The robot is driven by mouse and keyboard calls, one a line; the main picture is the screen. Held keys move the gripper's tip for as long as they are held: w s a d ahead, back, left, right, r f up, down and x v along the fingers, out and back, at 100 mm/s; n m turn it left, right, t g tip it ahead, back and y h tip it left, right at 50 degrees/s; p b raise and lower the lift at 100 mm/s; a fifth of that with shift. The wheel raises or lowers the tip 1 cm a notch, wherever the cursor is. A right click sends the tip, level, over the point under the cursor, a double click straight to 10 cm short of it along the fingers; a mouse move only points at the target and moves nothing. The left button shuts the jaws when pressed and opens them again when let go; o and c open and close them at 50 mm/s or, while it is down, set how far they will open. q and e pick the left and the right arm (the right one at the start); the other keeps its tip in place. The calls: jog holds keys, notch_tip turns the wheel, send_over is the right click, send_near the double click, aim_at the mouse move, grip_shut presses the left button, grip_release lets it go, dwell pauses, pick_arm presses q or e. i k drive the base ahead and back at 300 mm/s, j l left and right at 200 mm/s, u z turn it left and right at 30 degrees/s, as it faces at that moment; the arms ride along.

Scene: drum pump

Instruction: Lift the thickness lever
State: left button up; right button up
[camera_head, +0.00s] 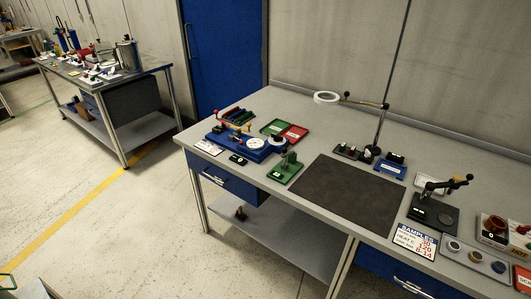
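A blue fixture (240,145) with a pale round dial and a lever arm with an orange-red knob stands at the left end of the near bench. A black device (434,213) with a lever arm and dark knob stands on the right part of the bench. A small green fixture (286,168) stands beside a dark mat. I cannot tell from the picture which of these carries the thickness lever, as labels are too small to read. Neither of my grippers is in view.
The dark mat (346,194) lies bare in the middle of the bench. A ring magnifier lamp (327,97) stands behind it. A "SAMPLES" card (414,242) and a tray with round samples (470,258) are at the right. A second cluttered bench (104,79) stands far left. Floor between is clear.

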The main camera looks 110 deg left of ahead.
aim_at(284, 150)
jog(key=u, duration=3.7)
jog(key=i+j+z, duration=0.4)
jog(key=j, duration=0.25)
jog(key=i+j+z, duration=0.2)
jog(key=i+j, duration=0.15)
jog(key=i+j+z, duration=0.2)
jog(key=j, duration=0.25)
